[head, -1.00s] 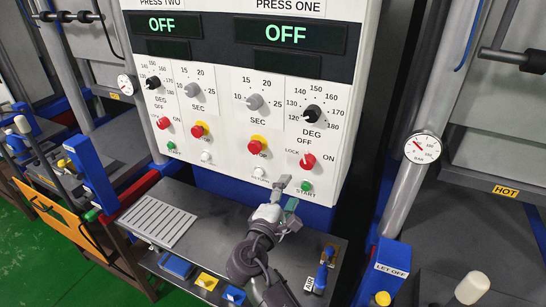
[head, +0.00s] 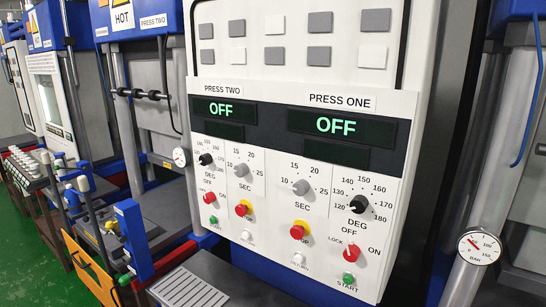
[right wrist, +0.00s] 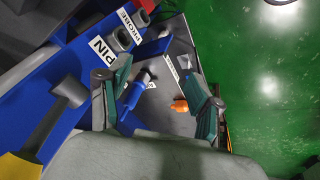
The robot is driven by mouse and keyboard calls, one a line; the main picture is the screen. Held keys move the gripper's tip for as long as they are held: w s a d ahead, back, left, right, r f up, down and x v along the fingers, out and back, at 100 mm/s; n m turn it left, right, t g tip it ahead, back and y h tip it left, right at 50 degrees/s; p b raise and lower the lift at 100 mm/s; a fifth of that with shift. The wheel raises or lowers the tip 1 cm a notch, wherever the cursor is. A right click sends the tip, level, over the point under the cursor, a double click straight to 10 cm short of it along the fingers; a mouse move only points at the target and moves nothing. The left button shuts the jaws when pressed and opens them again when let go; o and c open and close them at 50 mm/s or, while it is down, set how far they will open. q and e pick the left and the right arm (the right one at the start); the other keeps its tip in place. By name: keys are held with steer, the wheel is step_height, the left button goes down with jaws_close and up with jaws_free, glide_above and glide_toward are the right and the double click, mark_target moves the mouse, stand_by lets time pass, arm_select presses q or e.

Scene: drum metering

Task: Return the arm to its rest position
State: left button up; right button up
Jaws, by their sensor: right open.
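My right gripper (right wrist: 157,82) shows in the right wrist view with its two green-padded fingers spread apart. Nothing is held between them. Below them lie a blue-handled tool (right wrist: 136,90) and a small orange item (right wrist: 180,105) in a grey tray (right wrist: 178,124). Neither gripper shows in the head view. There the control panel (head: 273,190) stands in full sight, with both displays reading OFF. My left gripper is in no view.
In the right wrist view, a blue rack (right wrist: 75,75) labelled PIN and PROBE is at the left, and green floor (right wrist: 260,90) is clear at the right. In the head view, a round gauge (head: 479,248) is at the right and a slotted grey plate (head: 190,289) sits below the panel.

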steer(key=s+a+g+y, duration=0.1)
steer(key=s, duration=0.4)
step_height(320, 180, down, 35)
steer(key=s+g+b, duration=0.1)
steer(key=s+b, duration=0.1)
steer(key=b, duration=0.5)
steer(key=s+d+f+g+b, duration=0.1)
steer(key=s+d+f+b, duration=0.2)
steer(key=s+f, duration=1.2)
step_height(320, 180, down, 2)
steer(key=shift+s+f+b, duration=0.1)
steer(key=shift+s+b, duration=0.1)
steer(key=shift+b, duration=0.25)
